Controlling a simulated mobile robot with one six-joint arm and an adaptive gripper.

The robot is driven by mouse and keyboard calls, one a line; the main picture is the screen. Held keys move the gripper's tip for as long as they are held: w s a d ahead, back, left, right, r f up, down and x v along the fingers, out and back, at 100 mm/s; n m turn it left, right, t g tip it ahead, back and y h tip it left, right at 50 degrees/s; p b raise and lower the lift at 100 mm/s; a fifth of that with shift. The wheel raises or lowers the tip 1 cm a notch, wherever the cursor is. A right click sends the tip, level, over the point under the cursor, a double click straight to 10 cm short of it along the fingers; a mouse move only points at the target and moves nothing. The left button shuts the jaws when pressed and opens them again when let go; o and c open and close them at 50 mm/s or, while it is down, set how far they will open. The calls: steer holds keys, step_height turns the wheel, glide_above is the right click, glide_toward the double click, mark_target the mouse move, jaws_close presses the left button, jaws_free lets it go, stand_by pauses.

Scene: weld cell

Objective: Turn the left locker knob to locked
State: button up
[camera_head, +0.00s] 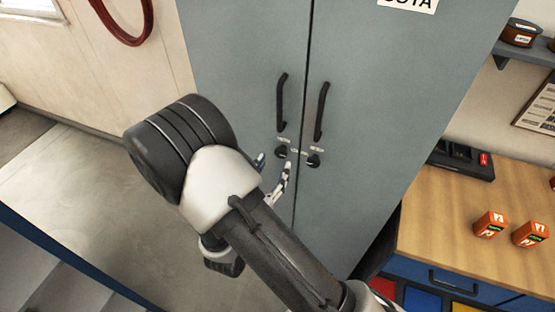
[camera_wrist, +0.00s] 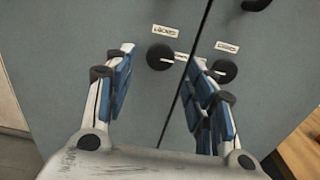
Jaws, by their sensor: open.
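The grey locker (camera_head: 235,50) has two doors. The left locker knob (camera_head: 281,151) is round and black, below the left door's handle; it also shows in the wrist view (camera_wrist: 158,57). Its pale mark points right, toward a small label partly hidden by the door seam and my finger. A label reading LOCKED (camera_wrist: 165,31) sits above it. The right knob (camera_wrist: 223,71) is beside it on the other door, partly behind my right finger. My gripper (camera_head: 274,163) is open, its fingers spread either side of the left knob in the wrist view. I cannot tell whether they touch it.
Two black vertical handles (camera_head: 281,102) (camera_head: 321,110) stand above the knobs. A wooden workbench (camera_head: 440,215) with orange boxes (camera_head: 490,224) is at the right. A red hose (camera_head: 127,36) hangs on the left wall. The floor (camera_head: 90,190) at left is clear.

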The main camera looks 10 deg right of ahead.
mark_target(280, 155)
steer(key=shift+x, duration=2.1)
steer(key=shift+c, duration=0.2)
steer(key=c, duration=1)
